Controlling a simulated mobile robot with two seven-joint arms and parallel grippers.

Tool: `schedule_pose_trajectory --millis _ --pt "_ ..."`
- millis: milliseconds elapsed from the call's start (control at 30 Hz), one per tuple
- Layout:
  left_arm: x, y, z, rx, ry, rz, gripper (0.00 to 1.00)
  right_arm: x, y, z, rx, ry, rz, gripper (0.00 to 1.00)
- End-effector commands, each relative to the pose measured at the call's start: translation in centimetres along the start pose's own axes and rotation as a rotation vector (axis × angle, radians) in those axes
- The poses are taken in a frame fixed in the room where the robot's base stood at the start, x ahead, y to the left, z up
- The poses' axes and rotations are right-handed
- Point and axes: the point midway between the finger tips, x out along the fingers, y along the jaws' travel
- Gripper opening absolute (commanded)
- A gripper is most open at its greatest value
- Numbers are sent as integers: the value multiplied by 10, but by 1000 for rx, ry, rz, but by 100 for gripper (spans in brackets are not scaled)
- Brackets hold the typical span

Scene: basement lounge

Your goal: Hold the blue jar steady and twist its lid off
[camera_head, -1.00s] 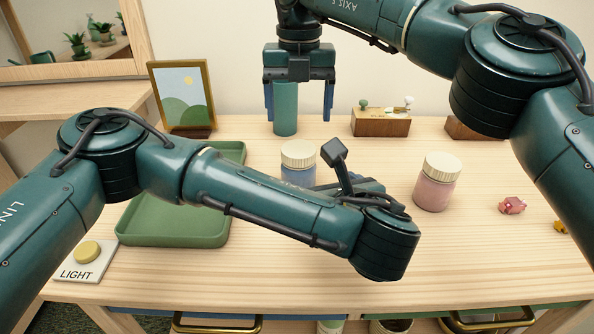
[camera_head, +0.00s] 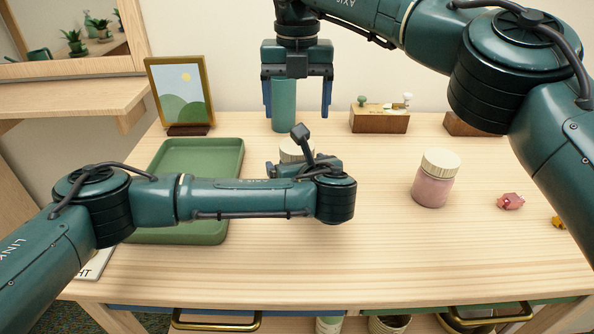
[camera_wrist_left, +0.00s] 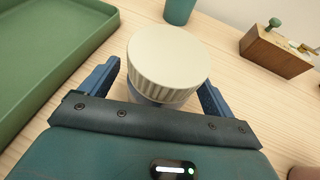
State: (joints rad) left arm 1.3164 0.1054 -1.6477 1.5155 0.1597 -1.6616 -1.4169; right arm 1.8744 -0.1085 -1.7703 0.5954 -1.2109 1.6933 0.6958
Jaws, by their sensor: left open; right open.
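The blue jar with a ribbed cream lid (camera_head: 292,150) stands upright on the table; in the head view my left arm hides its body. In the left wrist view the lid (camera_wrist_left: 168,55) is large, with a sliver of the blue jar (camera_wrist_left: 160,101) below it. My left gripper (camera_wrist_left: 159,80) is open, one finger on each side of the jar; contact cannot be told. In the head view its fingers are hidden behind the wrist. My right gripper (camera_head: 297,108) is open, pointing down at the back of the table, apart from the jar.
A teal cup (camera_head: 284,108) stands near my right gripper's left finger. A green tray (camera_head: 185,235) lies left, a picture frame (camera_head: 181,92) behind it. A pink jar (camera_head: 435,182) and a small pink object (camera_head: 510,202) stand right. A wooden block (camera_head: 379,121) is at the back.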

Motion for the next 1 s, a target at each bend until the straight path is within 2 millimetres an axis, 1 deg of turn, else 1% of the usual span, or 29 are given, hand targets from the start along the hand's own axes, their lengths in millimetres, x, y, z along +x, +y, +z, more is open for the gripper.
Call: schedule_pose_trajectory --millis 100,333,1000 --pt "3 0 0 0 0 -1 89 0 0 0 0 0 0 79" --pt "4 0 0 0 0 -1 88 0 0 0 0 0 0 79" --pt "3 0 0 -1 1 -1 33 0 0 0 0 0 0 79"
